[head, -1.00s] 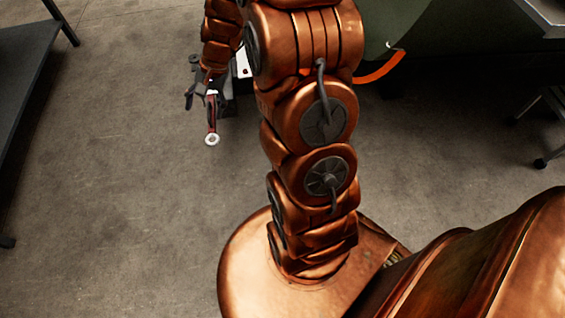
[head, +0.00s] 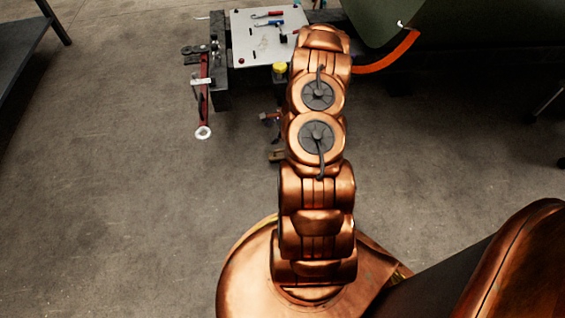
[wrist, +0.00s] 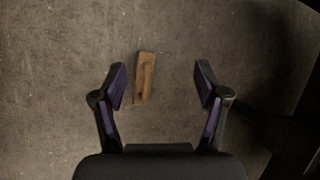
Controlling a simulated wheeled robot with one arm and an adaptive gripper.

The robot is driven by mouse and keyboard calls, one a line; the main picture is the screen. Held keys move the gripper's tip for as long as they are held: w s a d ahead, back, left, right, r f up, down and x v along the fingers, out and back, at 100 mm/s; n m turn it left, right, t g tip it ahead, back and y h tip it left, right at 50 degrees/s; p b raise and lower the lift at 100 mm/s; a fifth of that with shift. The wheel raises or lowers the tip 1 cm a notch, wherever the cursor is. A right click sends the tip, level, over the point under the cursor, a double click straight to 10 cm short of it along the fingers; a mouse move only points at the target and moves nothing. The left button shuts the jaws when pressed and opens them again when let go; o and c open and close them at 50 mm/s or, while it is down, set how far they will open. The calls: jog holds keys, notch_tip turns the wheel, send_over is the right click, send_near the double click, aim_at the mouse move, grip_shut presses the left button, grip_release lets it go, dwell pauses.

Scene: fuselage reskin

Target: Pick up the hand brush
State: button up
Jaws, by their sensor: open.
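The hand brush (wrist: 145,77) shows in the wrist view as a narrow wooden piece, lying lengthwise against the grey concrete floor. Its bristles are not visible. My gripper (wrist: 160,68) is open and empty, its two purple-padded fingers spread either side of the brush in the picture. The brush sits left of the middle of the gap, closer to the left finger. I cannot tell how far below the fingers it is. In the head view my arm hides most of my gripper, and I cannot clearly make out the brush there.
A vise bench with a white top (head: 262,38) stands at the back, with several small tools on it. A red-handled tool (head: 203,104) hangs at its left. A green fuselage panel (head: 385,18) is at top right. A dark table (head: 18,50) stands at left. Open floor lies left.

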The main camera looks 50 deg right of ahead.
jog(key=s+d+f, duration=0.1)
jog(key=f, duration=0.2)
jog(key=s+d+f+m+b, duration=0.1)
jog(key=d+f, duration=0.1)
jog(key=f, duration=0.1)
jog(key=s+d+f+m+b, duration=0.1)
jog(key=s+f, duration=0.1)
jog(key=f, duration=0.2)
jog(key=shift+d+f+h, duration=0.1)
jog(key=shift+d+h, duration=0.2)
jog(key=shift+h, duration=0.1)
jog(key=shift+s+f+m+b, duration=0.1)
jog(key=shift+f+m+b, duration=0.2)
jog(key=shift+f, duration=0.1)
jog(key=shift+w+b+x, duration=0.2)
jog(key=shift+b+x, duration=1.7)
jog(key=shift+x, duration=1.8)
jog(key=shift+a+r, duration=0.15)
jog(key=shift+r, duration=0.05)
jog(key=c, duration=1.3)
